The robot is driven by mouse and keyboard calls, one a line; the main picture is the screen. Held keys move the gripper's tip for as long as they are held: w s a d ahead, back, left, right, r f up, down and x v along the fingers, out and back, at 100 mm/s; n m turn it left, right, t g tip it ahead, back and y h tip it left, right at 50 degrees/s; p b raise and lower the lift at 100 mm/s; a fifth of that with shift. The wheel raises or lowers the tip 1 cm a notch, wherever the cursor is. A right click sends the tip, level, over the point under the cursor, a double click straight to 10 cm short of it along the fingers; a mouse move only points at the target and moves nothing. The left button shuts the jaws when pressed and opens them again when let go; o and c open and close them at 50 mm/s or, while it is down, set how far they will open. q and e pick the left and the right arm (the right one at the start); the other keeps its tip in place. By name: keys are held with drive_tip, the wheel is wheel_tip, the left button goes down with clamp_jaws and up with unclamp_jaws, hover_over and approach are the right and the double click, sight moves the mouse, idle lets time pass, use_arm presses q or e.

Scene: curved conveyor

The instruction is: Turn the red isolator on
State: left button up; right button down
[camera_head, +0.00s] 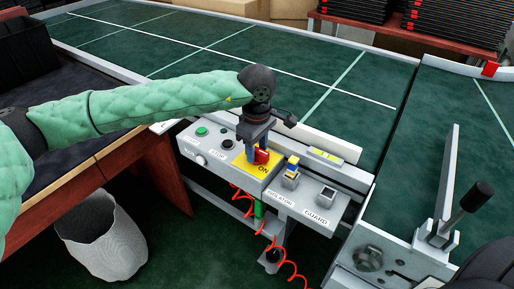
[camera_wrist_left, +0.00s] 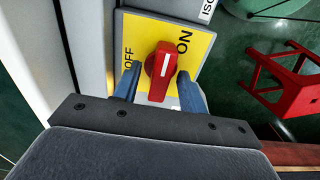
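The red isolator (camera_head: 262,156) is a red rotary knob on a yellow plate (camera_head: 243,166) on the grey control panel. In the left wrist view the red isolator (camera_wrist_left: 161,72) has a white line that points away from my wrist, between the OFF label at left and the ON label at upper right. My left gripper (camera_head: 256,148) comes down over the knob from above. In the wrist view the blue fingers of my left gripper (camera_wrist_left: 160,88) stand on either side of the knob, apart, with small gaps showing. My right gripper is not in view.
Left on the panel are a green button (camera_head: 202,131) and a black button (camera_head: 227,144). Right are a small switch box (camera_head: 291,175) and a guard box (camera_head: 327,196). The green conveyor (camera_head: 300,70) lies behind. A lever (camera_head: 462,208) stands at right, a bin (camera_head: 100,240) below left.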

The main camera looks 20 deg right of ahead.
sight(257, 149)
use_arm(q)
wheel_tip(257, 149, up, 7)
drive_tip(key=shift+f, duration=0.2)
drive_tip(key=shift+r, duration=0.6)
